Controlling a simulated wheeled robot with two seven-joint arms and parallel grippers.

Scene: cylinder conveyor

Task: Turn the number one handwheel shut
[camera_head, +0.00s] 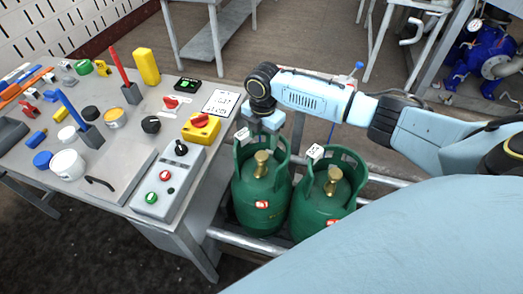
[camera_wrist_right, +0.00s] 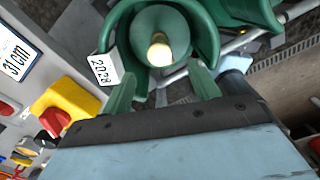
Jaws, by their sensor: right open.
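Two green gas cylinders stand side by side in a metal rail frame, a left one (camera_head: 262,205) and a right one (camera_head: 322,212). Each has a brass valve top inside its collar, on the left cylinder (camera_head: 262,164) and on the right cylinder (camera_head: 333,180). My right gripper (camera_head: 246,134) is at the back left of the left cylinder's collar. In the right wrist view its open fingers (camera_wrist_right: 162,84) point toward a cylinder, with its brass top (camera_wrist_right: 160,50) just beyond them, apart from it. My left gripper is not in view.
A grey workbench (camera_head: 130,170) at left holds a yellow box with a red knob (camera_head: 201,127), a control box with buttons (camera_head: 168,180) and several tools. Metal rails (camera_head: 262,242) border the cylinders.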

